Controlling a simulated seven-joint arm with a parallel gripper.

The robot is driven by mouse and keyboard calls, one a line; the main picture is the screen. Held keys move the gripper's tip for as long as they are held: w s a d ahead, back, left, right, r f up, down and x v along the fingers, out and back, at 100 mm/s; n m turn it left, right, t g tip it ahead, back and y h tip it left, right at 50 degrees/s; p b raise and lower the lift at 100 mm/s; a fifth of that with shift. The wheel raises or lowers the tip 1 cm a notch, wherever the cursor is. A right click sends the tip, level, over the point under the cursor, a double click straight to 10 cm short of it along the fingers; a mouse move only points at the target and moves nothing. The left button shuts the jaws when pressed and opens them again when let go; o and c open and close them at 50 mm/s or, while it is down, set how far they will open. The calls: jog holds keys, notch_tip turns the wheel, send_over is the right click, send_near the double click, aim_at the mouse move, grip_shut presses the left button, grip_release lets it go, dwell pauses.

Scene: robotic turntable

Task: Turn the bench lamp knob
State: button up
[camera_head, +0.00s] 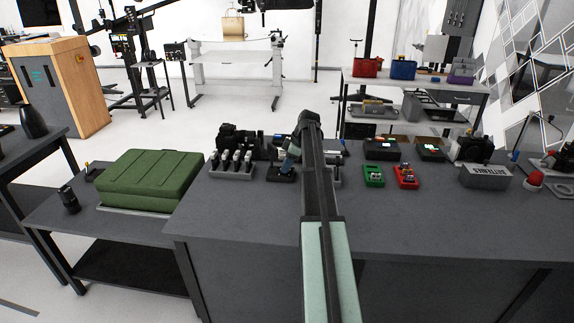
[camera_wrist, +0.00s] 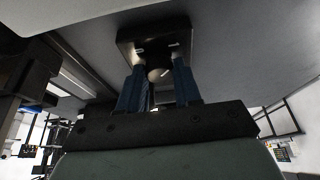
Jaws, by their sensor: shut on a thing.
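A small black square base (camera_wrist: 152,36) with a short round knob (camera_wrist: 158,74) shows in the wrist view. I take this to be the bench lamp knob. My gripper (camera_wrist: 159,80) has two blue fingers, one on each side of the knob, and is shut on it. In the head view my gripper (camera_head: 290,157) reaches down over the black base (camera_head: 280,175) on the grey workbench (camera_head: 245,205). My dark arm hides part of the bench there. The knob's turned angle cannot be told.
A rack of black-handled tools (camera_head: 231,168) stands close left of my gripper. A green bin (camera_head: 373,176) and a red bin (camera_head: 406,176) stand to the right. A green case (camera_head: 150,178) lies at left. The bench front is clear.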

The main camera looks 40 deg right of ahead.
jog(key=o, duration=1)
jog(key=shift+o, duration=0.2)
jog(key=shift+r, duration=0.1)
jog(key=v, duration=1.3)
jog(key=shift+r, duration=0.3)
jog(key=shift+s+d, duration=0.1)
